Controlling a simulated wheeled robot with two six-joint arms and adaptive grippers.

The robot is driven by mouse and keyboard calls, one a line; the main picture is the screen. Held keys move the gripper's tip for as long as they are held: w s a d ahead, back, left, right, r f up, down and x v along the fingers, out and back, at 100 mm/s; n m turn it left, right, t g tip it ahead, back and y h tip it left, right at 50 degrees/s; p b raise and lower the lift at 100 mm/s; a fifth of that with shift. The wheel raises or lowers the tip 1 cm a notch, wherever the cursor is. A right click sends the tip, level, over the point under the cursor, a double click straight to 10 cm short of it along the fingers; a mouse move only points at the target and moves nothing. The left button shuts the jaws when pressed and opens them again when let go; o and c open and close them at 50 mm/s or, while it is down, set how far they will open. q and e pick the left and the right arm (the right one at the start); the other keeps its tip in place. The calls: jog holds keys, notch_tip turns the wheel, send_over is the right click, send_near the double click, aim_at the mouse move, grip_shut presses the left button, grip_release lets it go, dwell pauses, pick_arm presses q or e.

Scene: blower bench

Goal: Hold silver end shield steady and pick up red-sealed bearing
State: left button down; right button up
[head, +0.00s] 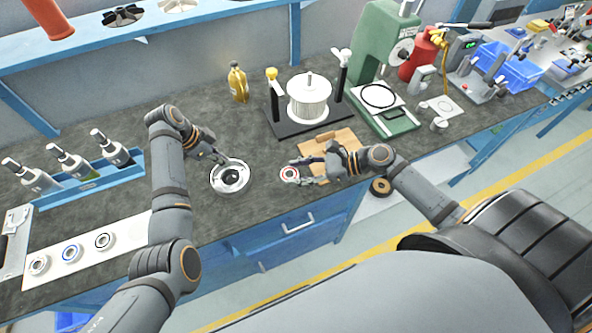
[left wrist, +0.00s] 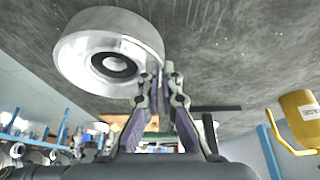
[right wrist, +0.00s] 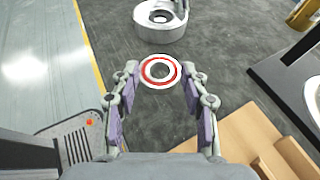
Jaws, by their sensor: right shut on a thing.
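The silver end shield (head: 230,186) lies on the dark bench top in the middle of the head view. It also shows at the upper left of the left wrist view (left wrist: 88,45) and at the top of the right wrist view (right wrist: 158,33). My left gripper (head: 222,160) is at its far rim, its fingers close together; whether they grip the rim is unclear. The red-sealed bearing (head: 289,174), a pale ring with a red band, is between the fingertips of my right gripper (right wrist: 159,74), which is shut on it, right of the shield. Its height above the bench is unclear.
A wooden board (head: 345,139) lies just behind my right gripper. A black stand with a white coil (head: 308,100) and a yellow bottle (head: 238,84) stand farther back. Several bearings sit on a white strip (head: 127,232) at left. Bare bench separates shield and red-sealed bearing.

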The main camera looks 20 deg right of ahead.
pick_arm(q)
jog(key=c, duration=1.4)
grip_release()
jog(key=shift+w+a+f, duration=0.1)
jog(key=shift+f, duration=0.05)
jog(key=shift+c, duration=0.2)
pick_arm(e)
jog(key=shift+w, duration=0.15)
pick_arm(q)
jog(key=v, duration=1.2)
